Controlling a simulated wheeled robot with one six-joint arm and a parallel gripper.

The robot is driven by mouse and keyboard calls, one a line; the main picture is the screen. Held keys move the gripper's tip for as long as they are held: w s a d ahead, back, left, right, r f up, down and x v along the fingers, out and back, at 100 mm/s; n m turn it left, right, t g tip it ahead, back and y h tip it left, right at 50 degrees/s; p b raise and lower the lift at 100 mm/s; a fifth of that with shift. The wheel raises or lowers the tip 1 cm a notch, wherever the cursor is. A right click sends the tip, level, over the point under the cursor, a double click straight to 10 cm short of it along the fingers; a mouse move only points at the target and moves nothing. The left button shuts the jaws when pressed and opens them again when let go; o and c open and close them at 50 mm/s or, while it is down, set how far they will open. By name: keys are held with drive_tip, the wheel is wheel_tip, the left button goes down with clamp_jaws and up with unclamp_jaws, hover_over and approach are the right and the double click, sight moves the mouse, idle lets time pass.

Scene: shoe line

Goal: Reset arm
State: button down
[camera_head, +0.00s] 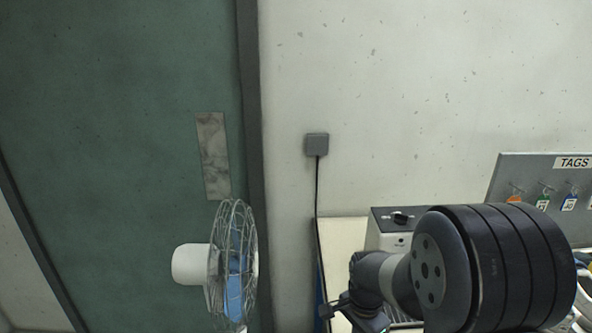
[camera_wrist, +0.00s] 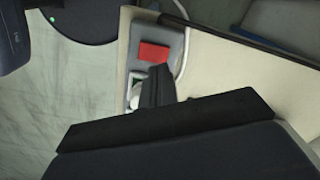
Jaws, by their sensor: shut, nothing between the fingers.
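My gripper (camera_wrist: 157,86) shows in the wrist view as dark fingers set together, with nothing seen between them. They stand in front of a grey tray-like surface, and I cannot tell the distance to it. In the head view my arm fills the lower right, with a large dark ribbed joint and grey links. I cannot make out the fingertips clearly there.
In the head view, a fan (camera_head: 232,262) stands left of my arm. A TAGS board (camera_head: 520,172) and a grey-white box (camera_head: 385,230) are close behind it.

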wheel_tip(320, 180, down, 4)
drive_tip(key=b, duration=0.3)
drive_tip(key=shift+f, duration=0.25)
drive_tip(key=shift+r, duration=0.1)
drive_tip(key=shift+r, duration=0.15)
wheel_tip(320, 180, up, 9)
drive_tip(key=p, duration=0.7)
idle(0.9)
drive_tip(key=shift+f, duration=0.2)
